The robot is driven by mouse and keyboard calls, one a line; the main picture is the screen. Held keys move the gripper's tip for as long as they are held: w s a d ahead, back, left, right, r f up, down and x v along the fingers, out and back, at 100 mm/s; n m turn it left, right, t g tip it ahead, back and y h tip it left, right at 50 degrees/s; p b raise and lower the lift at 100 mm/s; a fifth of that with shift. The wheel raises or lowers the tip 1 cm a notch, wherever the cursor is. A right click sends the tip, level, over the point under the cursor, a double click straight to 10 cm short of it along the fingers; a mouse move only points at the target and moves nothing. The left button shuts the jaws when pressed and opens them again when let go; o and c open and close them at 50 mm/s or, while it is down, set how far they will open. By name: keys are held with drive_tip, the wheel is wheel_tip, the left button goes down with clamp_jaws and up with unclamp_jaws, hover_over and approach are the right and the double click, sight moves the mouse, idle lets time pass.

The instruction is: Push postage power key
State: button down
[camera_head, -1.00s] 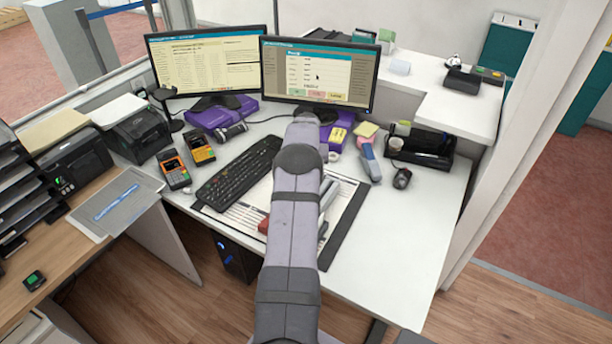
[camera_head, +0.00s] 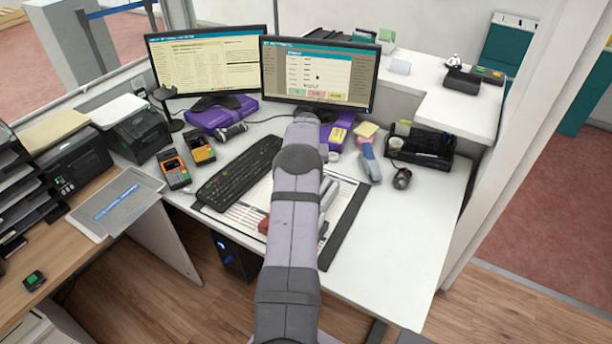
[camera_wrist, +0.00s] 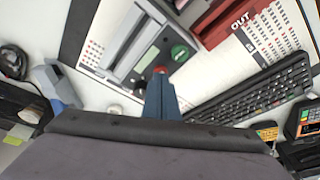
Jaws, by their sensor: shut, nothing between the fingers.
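A grey postage machine (camera_wrist: 125,40) shows in the wrist view, with a dark panel, a small display (camera_wrist: 148,58), a round green key (camera_wrist: 180,52) and a small red spot (camera_wrist: 160,70). I cannot tell which of these is the power key. My gripper (camera_wrist: 160,80) is shut and empty, its blue-grey tips right at the red spot on the machine's near edge. Whether they touch it I cannot tell. In the head view my arm hides the gripper and most of the machine (camera_head: 328,194).
The machine lies on a printed desk mat (camera_head: 345,215). A red item marked OUT (camera_wrist: 225,20) and a black keyboard (camera_wrist: 255,93) lie beside it. Two card terminals (camera_head: 173,168) (camera_head: 200,150) stand left of the keyboard (camera_head: 240,172); a mouse (camera_head: 402,178) is at right.

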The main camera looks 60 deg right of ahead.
drive_tip(key=shift+f+b, duration=0.4)
drive_tip(key=shift+f, duration=0.2)
drive_tip(key=shift+r, duration=0.25)
idle(0.3)
drive_tip(key=shift+r+p, duration=0.3)
drive_tip(key=shift+r, duration=0.05)
wheel_tip(320, 180, up, 8)
drive_tip(key=p, duration=0.4)
drive_tip(key=shift+p, duration=0.4)
idle(5.3)
